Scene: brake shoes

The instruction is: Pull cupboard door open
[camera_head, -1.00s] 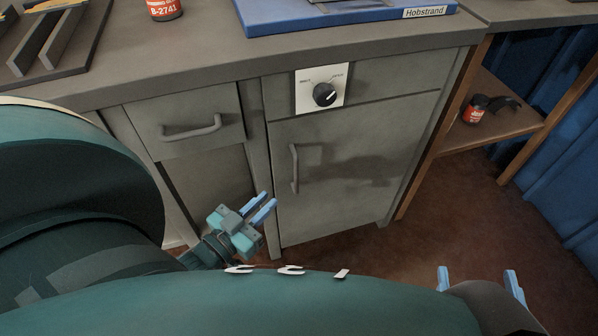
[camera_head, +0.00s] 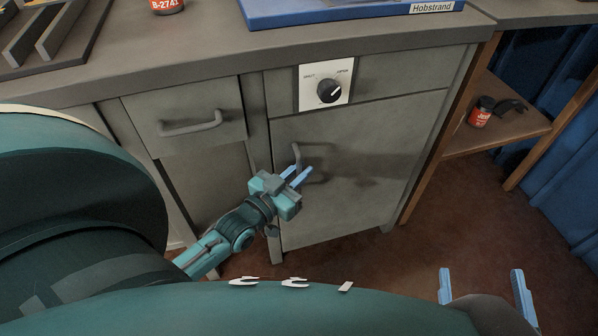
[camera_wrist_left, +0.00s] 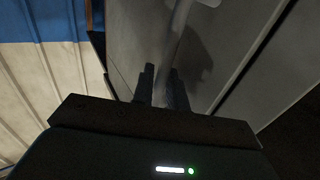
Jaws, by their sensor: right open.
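The grey cupboard door (camera_head: 345,190) is closed below the dial panel. Its vertical bar handle (camera_head: 296,155) is near its left edge. My left gripper (camera_head: 300,171) is in front of the door at the lower part of the handle, its two blue fingers apart and pointing up at it. The fingers hide the handle's lower end. In the left wrist view, the handle (camera_wrist_left: 181,18) stands just beyond the dark fingertips (camera_wrist_left: 163,68), with a gap between the fingers. I cannot tell whether they touch it. My right gripper (camera_head: 482,271) is open and empty at the lower right.
A drawer with a handle (camera_head: 190,123) is left of the door. A dial (camera_head: 329,91) sits above it. The worktop (camera_head: 215,50) holds a blue board (camera_head: 350,14). An open shelf (camera_head: 505,130) with a red can (camera_head: 481,112) is at right. The floor before the door is clear.

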